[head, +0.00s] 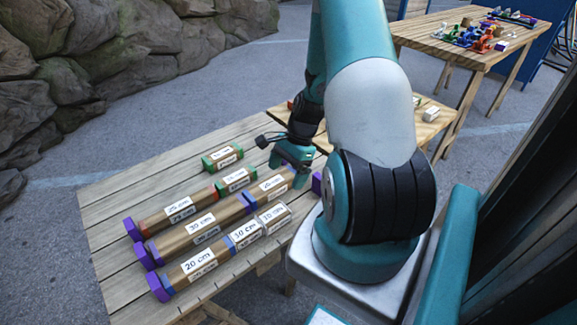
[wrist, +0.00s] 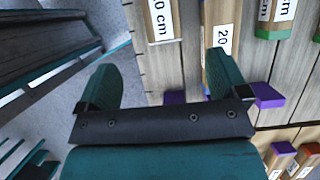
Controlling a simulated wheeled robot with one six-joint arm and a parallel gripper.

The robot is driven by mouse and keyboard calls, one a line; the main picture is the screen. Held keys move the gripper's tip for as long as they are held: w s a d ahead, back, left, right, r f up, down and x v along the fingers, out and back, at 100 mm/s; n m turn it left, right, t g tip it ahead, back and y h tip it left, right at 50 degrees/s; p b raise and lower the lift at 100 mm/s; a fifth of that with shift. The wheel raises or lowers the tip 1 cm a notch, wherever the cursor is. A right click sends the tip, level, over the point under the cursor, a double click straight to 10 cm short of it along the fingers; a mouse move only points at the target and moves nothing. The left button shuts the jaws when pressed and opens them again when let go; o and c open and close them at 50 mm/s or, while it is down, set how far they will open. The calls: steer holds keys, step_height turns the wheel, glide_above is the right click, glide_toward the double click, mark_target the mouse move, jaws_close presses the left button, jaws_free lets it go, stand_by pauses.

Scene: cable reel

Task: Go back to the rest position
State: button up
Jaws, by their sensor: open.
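My gripper (head: 296,168) hangs over the right end of a slatted wooden table (head: 120,190), near the right ends of the block rows. In the wrist view my gripper (wrist: 163,72) has its two teal fingers wide apart with nothing between them. Labelled wooden blocks lie below: the front row has a 20 cm block (head: 198,266) and shorter 10 cm blocks. Behind it are a 30 cm block (head: 200,228), a 25 cm block (head: 178,210) and a separate green-ended block (head: 222,158). I cannot tell whether a fingertip touches the middle row's right end.
Purple stops (head: 158,287) stand at the rows' left ends. A small purple piece (head: 317,183) is right of my gripper. Another wooden table (head: 470,50) with coloured parts stands at the back right. Rocks (head: 60,60) line the left; open pavement lies between.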

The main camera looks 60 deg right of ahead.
steer(key=shift+d+r, duration=0.25)
steer(key=shift+r, duration=0.35)
steer(key=shift+r, duration=0.1)
steer(key=w+a+r+n+p, duration=0.1)
steer(key=w+a+r+n, duration=0.2)
steer(key=a+r+n, duration=0.5)
steer(key=w+a+r+n, duration=0.2)
steer(key=a+r+n, duration=0.3)
steer(key=a+r, duration=0.35)
steer(key=s+a+r+n, duration=0.6)
steer(key=a+n, duration=0.1)
steer(key=a, duration=0.1)
steer(key=s+a+r+n+g+p, duration=0.1)
steer(key=s+a+r+n, duration=0.4)
steer(key=s+a+n, duration=0.2)
steer(key=shift+s+a+r+n+p, duration=0.15)
steer(key=shift+a+r+n+p, duration=0.2)
steer(key=shift+a+n, duration=0.6)
steer(key=shift+a+m, duration=0.2)
steer(key=shift+m, duration=0.05)
